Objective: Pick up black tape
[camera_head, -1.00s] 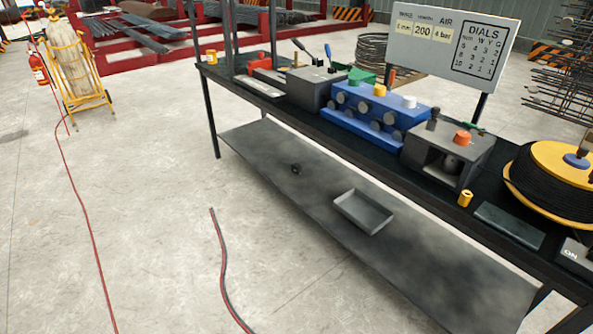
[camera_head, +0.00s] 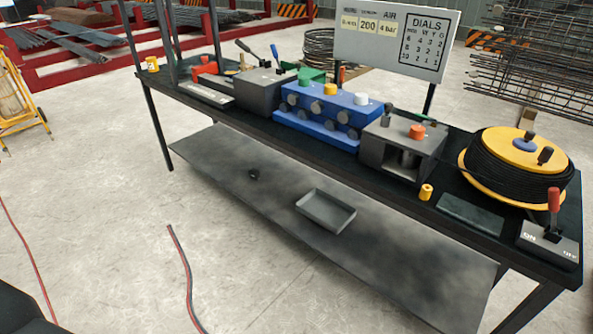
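A small dark round object (camera_head: 254,174) lies on the lower shelf (camera_head: 215,160) of the workbench, left of a grey tray. It could be the black tape, but it is too small to tell for sure. A large yellow reel (camera_head: 515,163) wound with black wire or cable sits at the right end of the bench top. Neither of my grippers is in view. A dark shape at the lower left corner may be part of my arm.
The long bench top (camera_head: 470,180) holds a blue roller machine (camera_head: 325,115), grey machines, a small yellow-orange cylinder (camera_head: 426,192) and an ON/OFF lever box (camera_head: 550,240). The grey tray (camera_head: 326,211) is on the shelf. A hose (camera_head: 186,275) lies on the otherwise open floor.

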